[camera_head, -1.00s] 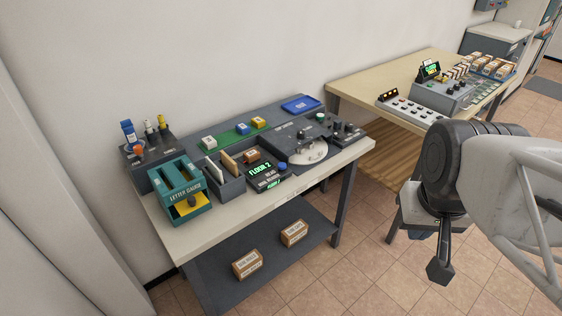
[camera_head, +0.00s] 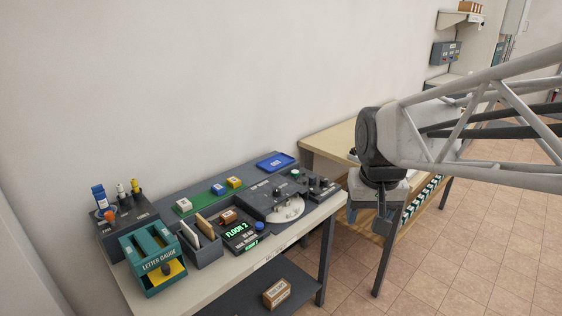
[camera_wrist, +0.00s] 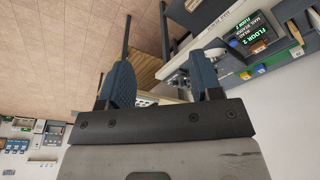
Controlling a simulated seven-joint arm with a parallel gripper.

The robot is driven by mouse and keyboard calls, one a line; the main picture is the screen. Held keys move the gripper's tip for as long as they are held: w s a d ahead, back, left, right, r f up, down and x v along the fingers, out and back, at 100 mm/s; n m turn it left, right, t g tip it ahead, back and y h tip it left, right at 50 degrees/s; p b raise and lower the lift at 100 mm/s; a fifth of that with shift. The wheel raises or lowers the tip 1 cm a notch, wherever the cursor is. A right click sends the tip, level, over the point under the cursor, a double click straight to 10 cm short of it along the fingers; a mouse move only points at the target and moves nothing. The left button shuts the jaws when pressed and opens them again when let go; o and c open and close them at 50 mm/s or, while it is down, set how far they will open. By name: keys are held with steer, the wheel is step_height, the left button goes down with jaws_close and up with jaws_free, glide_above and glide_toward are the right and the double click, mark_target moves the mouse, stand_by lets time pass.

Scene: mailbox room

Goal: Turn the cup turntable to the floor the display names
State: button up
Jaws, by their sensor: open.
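The display (camera_head: 241,235) on the near table reads "FLOOR 2" in green, with smaller lines below; it also shows in the wrist view (camera_wrist: 258,35). The cup turntable (camera_head: 287,210) is a pale disc set in a dark panel to the right of the display. Its floor markings are too small to read. My gripper (camera_head: 381,222) hangs to the right of this table, apart from the turntable. In the wrist view its two blue-grey fingers (camera_wrist: 163,80) are spread with nothing between them.
A teal letter gauge (camera_head: 152,260), a letter holder (camera_head: 201,243) and a blue tray (camera_head: 275,162) share the table. A box (camera_head: 277,292) lies on the lower shelf. A second table (camera_head: 330,140) stands behind my arm. The tiled floor at right is clear.

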steer(key=w+a, duration=0.4)
steer(key=w, duration=1)
steer(key=g, duration=0.2)
glide_above(277, 189)
steer(key=f, duration=1.2)
steer(key=s+f, duration=0.1)
steer(key=f, duration=0.5)
steer(key=shift+d+f, duration=0.1)
steer(key=shift+f, duration=0.2)
steer(key=shift+w+a+f, duration=0.2)
steer(key=shift+w+f, duration=0.1)
steer(key=shift+w, duration=0.05)
steer(key=shift+f, duration=0.1)
steer(key=shift+f, duration=3.8)
